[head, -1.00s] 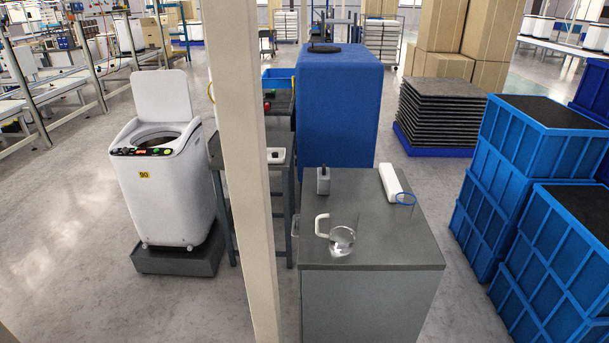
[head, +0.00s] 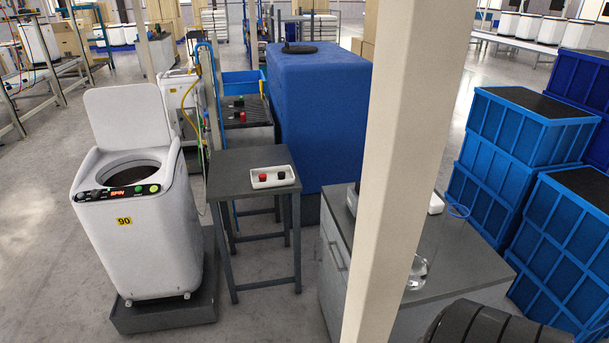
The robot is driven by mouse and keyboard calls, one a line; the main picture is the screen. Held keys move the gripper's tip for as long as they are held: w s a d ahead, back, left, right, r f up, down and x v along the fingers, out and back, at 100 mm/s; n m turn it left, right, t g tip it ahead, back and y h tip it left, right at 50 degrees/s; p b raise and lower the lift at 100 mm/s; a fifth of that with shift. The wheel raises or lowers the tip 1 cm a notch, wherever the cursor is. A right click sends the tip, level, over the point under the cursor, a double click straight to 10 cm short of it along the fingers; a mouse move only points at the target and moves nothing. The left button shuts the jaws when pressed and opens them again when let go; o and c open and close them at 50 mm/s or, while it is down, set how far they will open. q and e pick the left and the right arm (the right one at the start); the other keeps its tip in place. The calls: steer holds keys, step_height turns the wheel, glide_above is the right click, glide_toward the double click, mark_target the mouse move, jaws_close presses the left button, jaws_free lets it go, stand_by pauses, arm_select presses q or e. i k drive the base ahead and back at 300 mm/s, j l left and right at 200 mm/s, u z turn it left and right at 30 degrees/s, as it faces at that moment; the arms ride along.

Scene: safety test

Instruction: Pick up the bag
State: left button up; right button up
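I cannot make out a bag in the head view. A large blue block-like thing (head: 318,115) with soft, rounded edges stands at the centre back, with a dark flat object on top; I cannot tell what it is. Neither of my grippers is in view.
A pale pillar (head: 405,150) stands close in front and partly hides a grey cabinet (head: 465,262). A white washing machine (head: 140,235) stands at left. A small dark table (head: 232,178) bears a white tray (head: 258,181). Blue crates (head: 550,240) are stacked at right.

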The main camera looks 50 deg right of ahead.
mark_target(353, 192)
steer(key=i+z, duration=0.25)
steer(key=i, duration=0.2)
steer(key=i+j+z, duration=0.15)
steer(key=i+z, duration=0.15)
steer(key=i+j+z, duration=0.25)
steer(key=i, duration=0.25)
